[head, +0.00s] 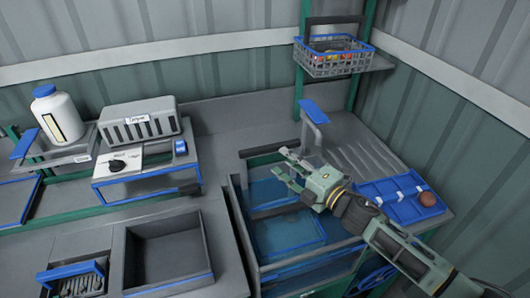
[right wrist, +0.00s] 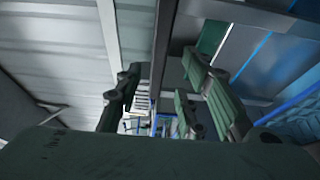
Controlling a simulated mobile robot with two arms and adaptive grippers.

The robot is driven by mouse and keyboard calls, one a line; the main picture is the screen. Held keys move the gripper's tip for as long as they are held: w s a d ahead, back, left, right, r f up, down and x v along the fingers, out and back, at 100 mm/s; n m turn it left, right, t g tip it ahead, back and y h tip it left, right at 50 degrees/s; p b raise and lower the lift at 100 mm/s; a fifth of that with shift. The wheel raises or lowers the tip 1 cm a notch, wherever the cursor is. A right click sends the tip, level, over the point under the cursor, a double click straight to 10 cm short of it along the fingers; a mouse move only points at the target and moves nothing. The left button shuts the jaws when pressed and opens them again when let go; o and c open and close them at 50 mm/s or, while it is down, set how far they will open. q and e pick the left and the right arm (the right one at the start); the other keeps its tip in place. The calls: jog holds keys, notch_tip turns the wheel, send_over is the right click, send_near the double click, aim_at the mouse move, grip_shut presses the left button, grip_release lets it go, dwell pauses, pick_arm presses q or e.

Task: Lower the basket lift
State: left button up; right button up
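A grey wire basket (head: 334,65) with a blue rim and a dark handle sits high on a small shelf between green posts, at the upper right of the head view. Colourful contents show inside it. Below stands a tank with blue water (head: 285,225). A grey upright with a blue flat top (head: 314,110) rises behind the tank; I cannot tell whether it works the lift. My right gripper (head: 283,166) is over the tank, apart from the basket and upright. Its fingers are spread and empty, as the right wrist view (right wrist: 168,100) also shows. My left gripper is not in view.
A blue tray (head: 372,193) with a reddish-brown round thing (head: 427,198) lies right of the tank, by a ribbed drainboard (head: 360,150). At left are a white bottle (head: 60,115), a slotted grey box (head: 138,120) and an empty grey bin (head: 165,250). Corrugated walls enclose the back.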

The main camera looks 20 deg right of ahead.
aim_at(273, 150)
jog(key=p+x, duration=0.2)
jog(key=x, duration=0.4)
jog(key=shift+w+r, duration=0.15)
jog(key=shift+w, duration=0.05)
jog(key=shift+w+a, duration=0.35)
jog(key=shift+w, duration=0.15)
jog(key=shift+s, duration=0.1)
grip_shut()
